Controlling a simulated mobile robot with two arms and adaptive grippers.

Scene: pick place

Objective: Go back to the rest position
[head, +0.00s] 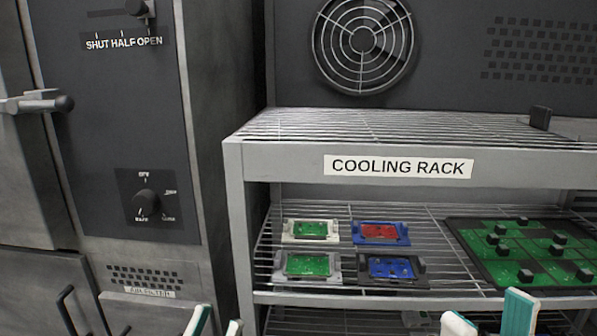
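My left gripper (216,325) shows only its white and teal fingertips at the bottom edge of the head view, left of the cooling rack. The tips are apart with nothing seen between them. My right gripper (489,320) shows its fingertips at the bottom edge, in front of the rack's lower part. Its tips are also apart, with no object seen between them. The rest of both grippers is cut off by the frame.
The cooling rack (402,166) has wire shelves. Its middle shelf holds a white carrier (288,238), a blue carrier (404,233), a grey carrier (334,275), a dark carrier (364,272) and a large green board (500,238). A dark oven (118,95) with knobs stands left.

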